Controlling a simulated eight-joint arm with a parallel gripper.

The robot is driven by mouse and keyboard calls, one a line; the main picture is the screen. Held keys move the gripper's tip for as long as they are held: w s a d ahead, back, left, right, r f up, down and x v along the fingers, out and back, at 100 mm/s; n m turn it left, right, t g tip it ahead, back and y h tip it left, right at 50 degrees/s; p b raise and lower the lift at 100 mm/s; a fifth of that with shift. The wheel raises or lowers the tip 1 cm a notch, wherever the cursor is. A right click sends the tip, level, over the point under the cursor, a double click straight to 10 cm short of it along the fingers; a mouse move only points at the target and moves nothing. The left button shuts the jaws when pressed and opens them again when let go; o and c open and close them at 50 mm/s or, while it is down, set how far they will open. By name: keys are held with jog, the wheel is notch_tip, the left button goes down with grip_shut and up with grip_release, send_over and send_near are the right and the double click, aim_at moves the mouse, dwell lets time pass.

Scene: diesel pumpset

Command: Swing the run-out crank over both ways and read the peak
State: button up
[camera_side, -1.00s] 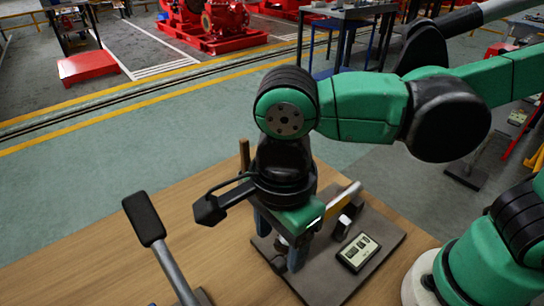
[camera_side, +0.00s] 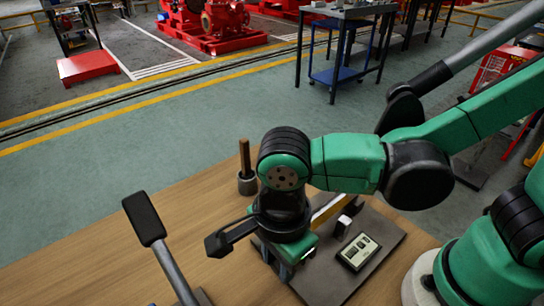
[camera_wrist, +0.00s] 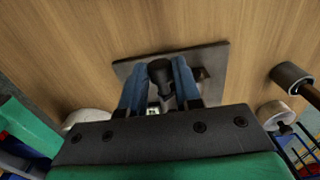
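A dark base plate (camera_side: 388,262) lies on the wooden bench and carries a small display unit (camera_side: 358,252), a dark block (camera_side: 342,227) and a pale slanted bar (camera_side: 325,210). The display's reading is too small to make out. My gripper (camera_side: 276,262) is low over the left part of the plate, its blue fingers mostly hidden behind my wrist in the side view. In the wrist view, a black round-topped handle (camera_wrist: 160,71) stands between the fingers of my gripper (camera_wrist: 160,78), probably the crank's handle. I cannot tell whether the fingers press on it. The plate (camera_wrist: 218,60) shows behind it.
A wooden-handled tool (camera_side: 244,155) stands upright in a dark cup (camera_side: 247,183) behind my wrist. A lever with a black grip (camera_side: 144,218) rises at the front left. The bench (camera_side: 110,255) between them is clear.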

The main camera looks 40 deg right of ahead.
grip_shut()
jog(key=shift+w+r+g, duration=0.3)
jog(key=shift+w+g, duration=0.25)
jog(key=shift+g, duration=0.65)
jog(key=shift+w+r+g, duration=0.25)
jog(key=shift+w+g, duration=0.25)
jog(key=shift+g, duration=0.7)
jog(key=o, duration=0.8)
grip_release()
jog(key=shift+v, duration=2.8)
